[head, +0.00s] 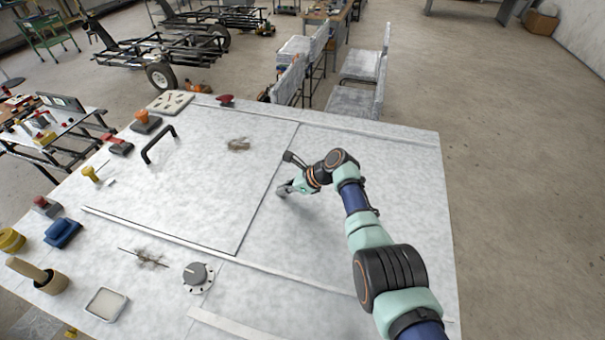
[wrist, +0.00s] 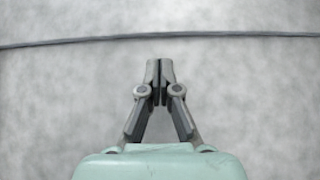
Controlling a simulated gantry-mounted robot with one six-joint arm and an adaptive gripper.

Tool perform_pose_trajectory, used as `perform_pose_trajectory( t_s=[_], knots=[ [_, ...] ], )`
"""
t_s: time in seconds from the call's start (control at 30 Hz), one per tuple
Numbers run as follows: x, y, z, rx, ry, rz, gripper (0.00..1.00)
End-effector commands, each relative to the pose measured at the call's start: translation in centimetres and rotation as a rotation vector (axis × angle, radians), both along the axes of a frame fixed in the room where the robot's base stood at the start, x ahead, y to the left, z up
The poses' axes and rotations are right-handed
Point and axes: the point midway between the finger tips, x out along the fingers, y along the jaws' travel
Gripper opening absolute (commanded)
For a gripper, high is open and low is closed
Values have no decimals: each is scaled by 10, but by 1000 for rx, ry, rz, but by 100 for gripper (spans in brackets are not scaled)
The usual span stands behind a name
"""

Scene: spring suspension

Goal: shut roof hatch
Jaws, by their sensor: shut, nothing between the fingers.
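The roof hatch (head: 205,185) is a large pale panel with dark seam lines, and it looks flat and level with the surface around it. A black bar handle (head: 158,145) stands at its far left part. My gripper (head: 284,190) is just right of the hatch's right-hand seam, low over the pale surface. In the wrist view my gripper (wrist: 160,68) is shut with nothing between its fingertips. A dark seam (wrist: 200,35) crosses that view just beyond the fingertips. I cannot tell whether the fingertips touch the surface.
Several small coloured items line the left edge. A red knob (head: 226,99) is at the back. The right side of the surface is clear.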

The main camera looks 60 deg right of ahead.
Motion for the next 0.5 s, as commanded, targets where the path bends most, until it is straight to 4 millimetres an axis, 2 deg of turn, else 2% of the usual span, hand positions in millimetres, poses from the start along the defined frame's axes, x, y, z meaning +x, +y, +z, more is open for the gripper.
perform_pose_trajectory(
  t_s=[0.03, 0.2, 0.3, 0.5],
  knots=[
    [-9, -3, 18, -2, -2, -2, 0],
    [-40, -11, 42, -3, -3, -2, 0],
    [-55, -14, 55, -3, -2, -2, 0],
    [-70, -17, 67, -1, 0, -1, 0]
  ],
)
